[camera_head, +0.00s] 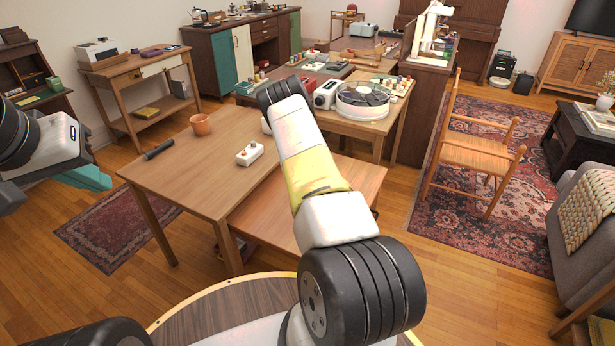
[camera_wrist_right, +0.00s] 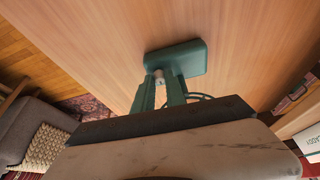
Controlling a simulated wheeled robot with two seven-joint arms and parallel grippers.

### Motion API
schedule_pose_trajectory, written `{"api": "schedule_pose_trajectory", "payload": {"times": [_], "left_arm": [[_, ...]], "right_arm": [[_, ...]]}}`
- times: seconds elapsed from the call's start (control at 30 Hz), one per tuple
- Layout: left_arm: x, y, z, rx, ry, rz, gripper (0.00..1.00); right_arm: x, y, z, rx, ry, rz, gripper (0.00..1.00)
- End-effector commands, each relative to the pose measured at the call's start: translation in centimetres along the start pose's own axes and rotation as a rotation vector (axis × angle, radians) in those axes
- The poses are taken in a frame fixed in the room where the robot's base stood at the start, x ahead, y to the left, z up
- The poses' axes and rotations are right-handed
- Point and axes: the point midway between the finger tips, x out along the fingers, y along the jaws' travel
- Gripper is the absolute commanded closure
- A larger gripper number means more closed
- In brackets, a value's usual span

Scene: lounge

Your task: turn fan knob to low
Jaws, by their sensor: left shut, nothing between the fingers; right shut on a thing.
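In the right wrist view, a teal box (camera_wrist_right: 185,56) lies against a wood surface, with a small pale grey knob (camera_wrist_right: 158,73) at its near left end. My right gripper (camera_wrist_right: 160,86) has its two teal fingers shut on this knob. A thin dark cable shows just right of the fingers. In the head view my right arm hides its own gripper, and I cannot pick out the teal box. A white round device with dark segments on top (camera_head: 363,99), possibly the fan, stands on the far table. My left gripper (camera_head: 103,181) is shut and empty at the left, away from the tables.
A wooden table (camera_head: 200,182) holds a terracotta pot (camera_head: 201,124), a dark rod (camera_head: 159,149) and a white box with small knobs (camera_head: 250,154). A lower wooden surface (camera_head: 268,215) adjoins it. A wooden chair (camera_head: 470,157) stands right on a patterned rug. Floor is open between.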

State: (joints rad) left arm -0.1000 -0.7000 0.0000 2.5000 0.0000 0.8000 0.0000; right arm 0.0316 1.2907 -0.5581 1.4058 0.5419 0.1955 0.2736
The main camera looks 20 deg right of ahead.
Motion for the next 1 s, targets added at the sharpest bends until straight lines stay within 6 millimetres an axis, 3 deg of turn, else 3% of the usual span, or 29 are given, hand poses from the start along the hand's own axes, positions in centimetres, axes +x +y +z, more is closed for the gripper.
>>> {"api": "schedule_pose_trajectory", "payload": {"times": [0.37,0.4,0.5,0.83,1.0], "left_arm": [[0.0,0.0,0.0,0.0,0.0,0.0,1.0],[0.0,0.0,0.0,0.0,0.0,0.0,1.0],[0.0,0.0,0.0,0.0,0.0,0.0,1.0],[0.0,0.0,0.0,0.0,0.0,0.0,1.0],[0.0,0.0,0.0,0.0,0.0,0.0,1.0]], "right_arm": [[0.1,0.0,0.2,0.003,-0.003,0.002,1.0],[0.1,0.0,0.2,0.003,-0.003,0.002,0.8],[0.1,0.0,0.1,0.003,-0.003,0.002,0.62],[-0.2,0.0,0.1,0.003,-0.001,0.001,0.62],[-2.2,-0.1,0.0,0.003,0.0,0.0,0.62]]}}
